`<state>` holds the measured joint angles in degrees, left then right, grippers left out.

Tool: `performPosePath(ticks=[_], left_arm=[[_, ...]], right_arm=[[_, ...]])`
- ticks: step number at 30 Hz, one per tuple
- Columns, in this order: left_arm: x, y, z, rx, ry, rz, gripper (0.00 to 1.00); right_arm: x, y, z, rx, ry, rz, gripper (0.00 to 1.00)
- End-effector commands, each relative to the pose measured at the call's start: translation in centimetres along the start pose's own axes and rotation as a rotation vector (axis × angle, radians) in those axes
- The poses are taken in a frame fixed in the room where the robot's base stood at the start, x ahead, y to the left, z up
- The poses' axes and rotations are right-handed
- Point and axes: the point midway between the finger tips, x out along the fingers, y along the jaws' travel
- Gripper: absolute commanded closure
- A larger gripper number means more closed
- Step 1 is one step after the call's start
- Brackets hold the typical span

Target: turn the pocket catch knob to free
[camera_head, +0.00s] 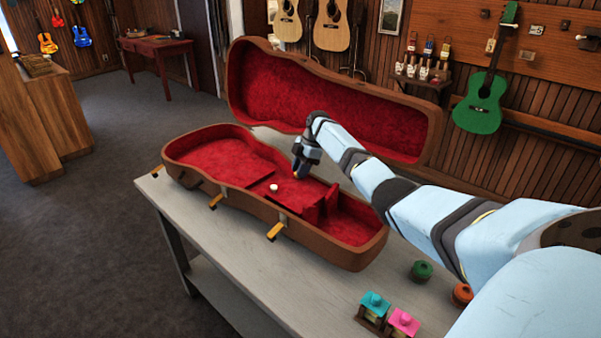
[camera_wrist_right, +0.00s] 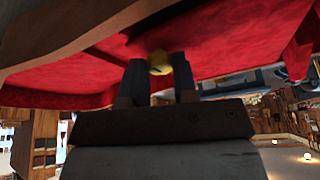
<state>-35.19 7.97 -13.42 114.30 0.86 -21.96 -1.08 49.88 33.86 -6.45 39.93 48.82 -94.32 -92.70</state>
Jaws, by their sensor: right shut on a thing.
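The open brown ukulele case (camera_head: 225,188) with red plush lining lies on a grey table. My right gripper (camera_head: 299,174) reaches down into the case at the red pocket area. In the right wrist view its two dark fingers (camera_wrist_right: 159,72) stand on either side of a small yellowish knob (camera_wrist_right: 159,62), shut on it. In the head view this knob is hidden by the gripper. A small white round knob (camera_head: 274,187) sits on the red lining just left of the gripper, apart from it. My left gripper is not in view.
The case lid (camera_head: 335,98) stands open behind my right arm. Red upright dividers (camera_head: 322,207) are close to the gripper's right. On the grey table (camera_head: 290,305) are a green pot (camera_head: 421,271), an orange pot (camera_head: 462,293), and teal (camera_head: 374,304) and pink (camera_head: 404,322) topped pieces.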

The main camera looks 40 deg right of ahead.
Motion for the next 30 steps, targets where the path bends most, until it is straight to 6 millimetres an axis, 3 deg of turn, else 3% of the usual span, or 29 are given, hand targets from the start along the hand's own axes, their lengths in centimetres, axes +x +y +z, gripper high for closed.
performPosePath(ticks=[14,15,18,26,30], left_arm=[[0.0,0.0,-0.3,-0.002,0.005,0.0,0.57],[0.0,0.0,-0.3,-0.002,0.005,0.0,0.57],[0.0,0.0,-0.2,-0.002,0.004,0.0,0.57],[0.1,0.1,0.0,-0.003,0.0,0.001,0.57],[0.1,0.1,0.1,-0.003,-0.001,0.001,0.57]], right_arm=[[0.1,0.0,-0.1,-0.012,0.0,-0.006,0.97],[0.1,0.0,-0.1,-0.012,0.001,-0.006,0.66],[0.1,0.0,-0.1,-0.012,0.0,-0.005,0.47],[0.0,0.0,0.0,-0.011,0.0,-0.005,0.47],[-1.0,0.1,0.0,-0.012,0.0,-0.003,0.47]])
